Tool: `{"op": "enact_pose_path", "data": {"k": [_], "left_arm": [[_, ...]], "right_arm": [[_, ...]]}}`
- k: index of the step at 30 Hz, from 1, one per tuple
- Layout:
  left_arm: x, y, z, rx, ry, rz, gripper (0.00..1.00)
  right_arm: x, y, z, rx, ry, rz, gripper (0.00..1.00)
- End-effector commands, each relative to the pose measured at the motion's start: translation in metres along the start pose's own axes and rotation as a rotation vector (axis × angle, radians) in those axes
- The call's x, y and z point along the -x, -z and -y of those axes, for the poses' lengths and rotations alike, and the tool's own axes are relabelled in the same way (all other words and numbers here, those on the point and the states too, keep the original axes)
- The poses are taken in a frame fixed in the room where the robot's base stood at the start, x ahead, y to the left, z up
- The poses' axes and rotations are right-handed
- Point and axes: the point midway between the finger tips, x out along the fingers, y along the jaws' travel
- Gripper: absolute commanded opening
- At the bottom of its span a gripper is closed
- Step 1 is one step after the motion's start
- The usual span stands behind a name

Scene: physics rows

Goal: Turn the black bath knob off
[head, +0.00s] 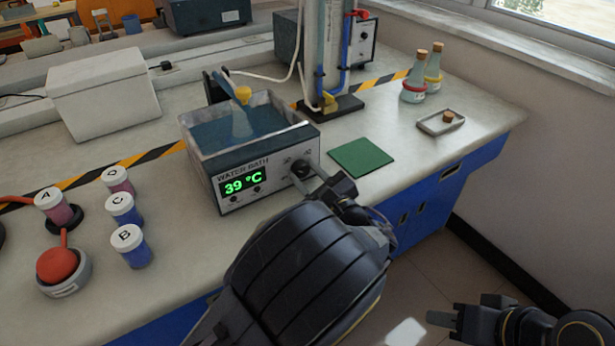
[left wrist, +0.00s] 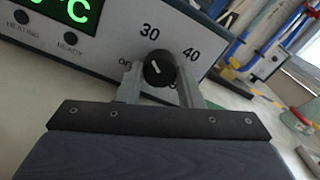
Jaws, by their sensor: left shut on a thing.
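The water bath (head: 215,170) stands on the bench with a green display reading 39 °C. Its black knob (head: 299,168) is at the right of the front panel. In the left wrist view the knob (left wrist: 159,69) sits between the two fingers of my left gripper (left wrist: 158,74), which is shut on it. A short white mark shows on the knob's face. The labels 30 and 40 are above and right of it; an "off" label at its left is partly hidden by a finger. In the head view my left gripper (head: 312,172) reaches the panel. My right gripper (head: 440,318) is low at the right, away from the bench.
A flask with a yellow top (head: 243,96) is in the bath. A green mat (head: 361,158) lies right of it. Several lidded jars, including B (head: 132,248), stand at the left. A small tray (head: 440,124) and two bottles are at the far right.

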Motion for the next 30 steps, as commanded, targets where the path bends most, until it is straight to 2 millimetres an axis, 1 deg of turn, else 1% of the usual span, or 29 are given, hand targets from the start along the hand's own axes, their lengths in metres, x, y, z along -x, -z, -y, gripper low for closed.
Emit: {"op": "enact_pose_path", "data": {"k": [6,7,11,12,19,22,26,30], "left_arm": [[0.001,0.002,0.000,-0.002,0.000,-0.005,0.10],[0.001,0.002,0.000,-0.003,0.000,-0.005,0.36],[0.001,0.001,0.000,-0.002,0.000,-0.004,0.53],[0.001,0.001,0.000,-0.002,0.000,-0.003,0.55],[0.001,0.001,0.000,-0.002,0.000,-0.002,0.55],[0.006,0.000,0.001,-0.002,0.001,-0.002,0.55],[0.024,0.001,0.001,-0.002,0.004,-0.004,0.55],[0.049,0.001,0.001,-0.003,0.004,-0.003,0.55]], "right_arm": [[0.000,0.000,0.000,0.000,0.000,0.000,0.36],[0.000,0.000,0.000,0.000,0.000,0.000,0.36],[0.000,0.000,0.000,0.000,0.000,0.000,0.36],[0.000,0.000,0.000,0.000,0.000,0.000,0.36],[0.000,0.000,0.000,0.000,0.000,0.000,0.36],[0.001,0.000,0.000,0.000,0.000,0.000,0.36],[0.002,0.001,0.001,0.000,0.000,0.000,0.36],[0.003,0.002,0.002,0.000,0.000,0.000,0.36]]}}
